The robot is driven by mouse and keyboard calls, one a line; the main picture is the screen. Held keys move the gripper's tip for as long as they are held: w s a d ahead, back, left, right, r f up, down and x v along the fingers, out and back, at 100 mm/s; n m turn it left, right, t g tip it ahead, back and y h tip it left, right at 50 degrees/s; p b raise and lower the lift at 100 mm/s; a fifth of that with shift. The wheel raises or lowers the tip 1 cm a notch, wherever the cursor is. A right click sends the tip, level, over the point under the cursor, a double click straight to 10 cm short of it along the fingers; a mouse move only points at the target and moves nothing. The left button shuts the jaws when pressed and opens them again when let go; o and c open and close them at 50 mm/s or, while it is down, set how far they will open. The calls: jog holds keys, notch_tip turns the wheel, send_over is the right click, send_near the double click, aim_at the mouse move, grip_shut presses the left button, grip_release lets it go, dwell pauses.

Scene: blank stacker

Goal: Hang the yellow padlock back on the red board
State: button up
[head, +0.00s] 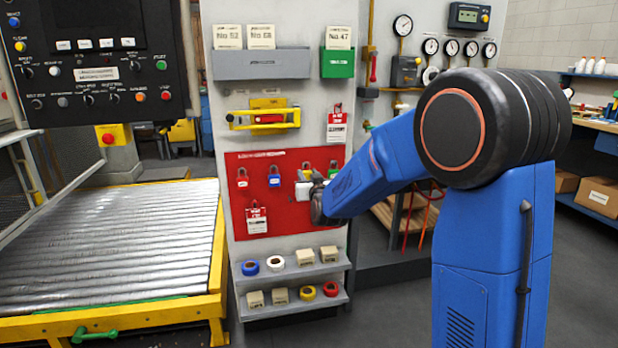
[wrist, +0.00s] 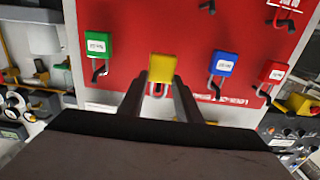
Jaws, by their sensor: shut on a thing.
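The yellow padlock (wrist: 162,68) is between the two fingers of my gripper (wrist: 159,88), which is shut on it. In the wrist view its shackle points toward the bottom of the picture, between the fingers. The red board (wrist: 150,25) is right behind it. I cannot tell whether the shackle is around a hook or only in front of the board. In the head view my gripper (head: 303,188) is at the right part of the red board (head: 278,208), and the padlock is mostly hidden.
A green padlock (wrist: 97,45) and a blue padlock (wrist: 223,63) hang on either side, and a red padlock (wrist: 270,74) hangs farther right in the wrist view. A red-and-white tag (head: 256,219) hangs low on the board. A shelf (head: 292,297) with tape rolls is below.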

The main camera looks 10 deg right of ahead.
aim_at(307, 177)
jog(key=shift+w+f, duration=0.1)
jog(key=shift+w, duration=0.95)
jog(key=shift+w+f, duration=0.55)
jog(key=shift+f, duration=0.05)
jog(key=o, duration=1.2)
jog(key=shift+s, duration=0.1)
